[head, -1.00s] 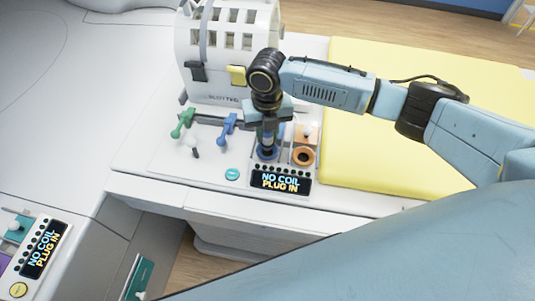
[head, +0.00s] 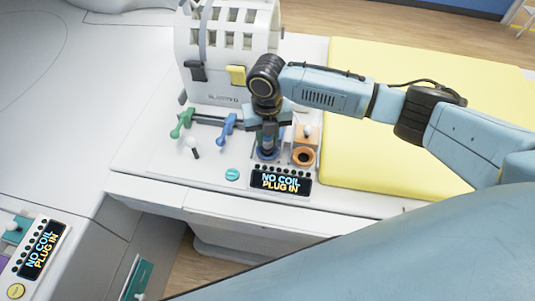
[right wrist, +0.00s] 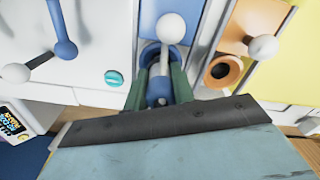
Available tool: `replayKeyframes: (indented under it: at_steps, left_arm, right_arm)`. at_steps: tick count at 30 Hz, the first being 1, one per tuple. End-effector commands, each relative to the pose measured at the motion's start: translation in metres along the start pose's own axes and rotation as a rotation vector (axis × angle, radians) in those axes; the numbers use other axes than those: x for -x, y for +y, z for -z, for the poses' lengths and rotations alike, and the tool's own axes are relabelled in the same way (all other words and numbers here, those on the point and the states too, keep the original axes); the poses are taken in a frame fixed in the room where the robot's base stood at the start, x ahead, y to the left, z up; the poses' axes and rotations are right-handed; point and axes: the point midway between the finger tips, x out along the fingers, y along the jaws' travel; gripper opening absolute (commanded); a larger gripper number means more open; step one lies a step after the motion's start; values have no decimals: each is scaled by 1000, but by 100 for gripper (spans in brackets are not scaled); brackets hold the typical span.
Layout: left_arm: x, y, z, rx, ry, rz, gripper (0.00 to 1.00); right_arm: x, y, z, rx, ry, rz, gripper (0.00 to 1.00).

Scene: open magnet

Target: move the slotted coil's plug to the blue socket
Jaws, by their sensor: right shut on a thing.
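The slotted coil (head: 227,45) is a white, barrel-shaped frame with rectangular openings, standing at the top of the head view. My right gripper (head: 267,141) points down over the blue socket (head: 266,155) on the white panel. In the right wrist view its fingers (right wrist: 160,88) are shut on a small blue-and-grey plug (right wrist: 158,97) right at the blue socket (right wrist: 150,55). The gripper hides much of the plug and socket, so I cannot tell how deep the plug sits. A white ball knob (right wrist: 172,28) stands beside the blue socket. My left gripper is not in view.
The orange socket (head: 303,156) beside it looks empty. The panel display (head: 281,182) reads "NO COIL PLUG IN". Green (head: 182,122) and blue (head: 228,124) handles stand to the left. A yellow pad (head: 400,115) lies right; a second console (head: 40,250) is at lower left.

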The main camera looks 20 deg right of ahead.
Motion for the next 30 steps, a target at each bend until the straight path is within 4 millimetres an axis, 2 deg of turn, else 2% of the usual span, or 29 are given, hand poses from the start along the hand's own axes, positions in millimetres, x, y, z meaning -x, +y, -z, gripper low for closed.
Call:
replayKeyframes:
  at_steps: [30]
  left_arm:
    - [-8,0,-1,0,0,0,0]
  right_arm:
    - [-19,0,0,1,0,0,0]
